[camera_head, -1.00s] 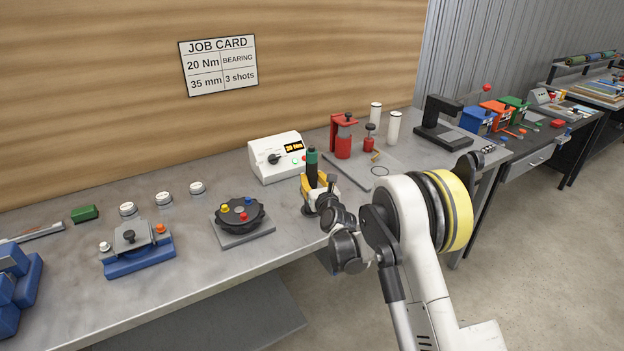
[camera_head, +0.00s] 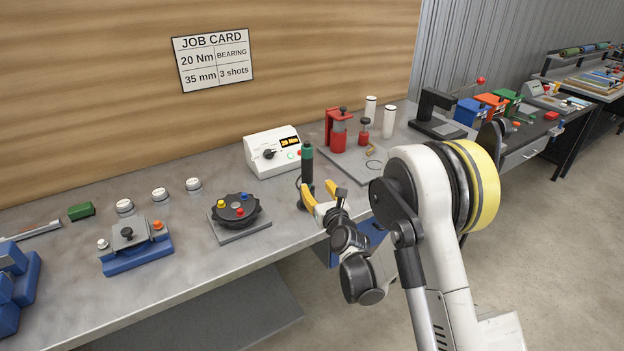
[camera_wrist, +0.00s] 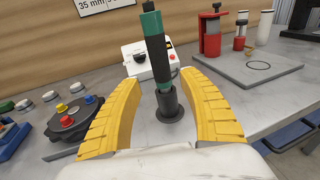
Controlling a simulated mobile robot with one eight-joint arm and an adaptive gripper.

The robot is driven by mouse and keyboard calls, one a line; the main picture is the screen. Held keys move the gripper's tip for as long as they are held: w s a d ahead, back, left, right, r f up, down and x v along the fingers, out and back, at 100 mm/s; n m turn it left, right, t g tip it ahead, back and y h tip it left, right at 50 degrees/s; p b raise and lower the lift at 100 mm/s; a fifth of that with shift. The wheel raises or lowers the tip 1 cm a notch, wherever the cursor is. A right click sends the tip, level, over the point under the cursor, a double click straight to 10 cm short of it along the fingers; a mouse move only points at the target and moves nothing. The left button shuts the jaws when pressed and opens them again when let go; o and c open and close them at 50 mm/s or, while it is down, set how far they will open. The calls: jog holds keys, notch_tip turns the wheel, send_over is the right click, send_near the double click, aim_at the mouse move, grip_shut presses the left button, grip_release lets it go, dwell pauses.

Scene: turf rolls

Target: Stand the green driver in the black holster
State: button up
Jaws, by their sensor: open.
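The green driver (camera_head: 307,165) has a green top and a black body. It stands upright with its lower end in the black holster (camera_head: 304,200) near the bench's front edge. In the wrist view the driver (camera_wrist: 158,50) rises out of the round-based holster (camera_wrist: 169,105). My gripper (camera_head: 318,193) has yellow fingers and is open. In the wrist view its fingers (camera_wrist: 165,90) spread to either side of the driver with clear gaps, touching neither it nor the holster. In the head view the fingers partly cover the holster.
A white controller (camera_head: 272,152) reading 20 Nm stands behind the driver. A round black fixture with coloured knobs (camera_head: 238,209) is to the left. A red press (camera_head: 337,132) stands on a grey plate at the right. Bare bench lies between them.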

jog(key=s+d+r+n+g+h, duration=0.1)
jog(key=s+d+r+n+g, duration=0.1)
jog(key=s+d+r+n, duration=0.45)
jog(key=s+d+r+n+g, duration=0.2)
jog(key=s+d+r+n, duration=0.1)
jog(key=s+r+n, duration=0.6)
jog(key=s+d+f+n+g+h, duration=0.1)
jog(key=s+d+n, duration=0.3)
jog(key=s, duration=0.4)
jog(key=s+d+f+n+g+h, duration=0.2)
jog(key=s+d+n, duration=0.2)
jog(key=s+n, duration=0.3)
jog(key=s+d+f+n+g+h, duration=0.1)
jog(key=s+d+n, duration=0.3)
jog(key=s, duration=0.6)
jog(key=shift+f+n+g, duration=0.35)
jog(key=shift+n+g, duration=0.05)
jog(key=shift+n, duration=0.45)
jog(key=shift+f, duration=0.1)
notch_tip(320, 180, down, 6)
jog(key=b, duration=0.6)
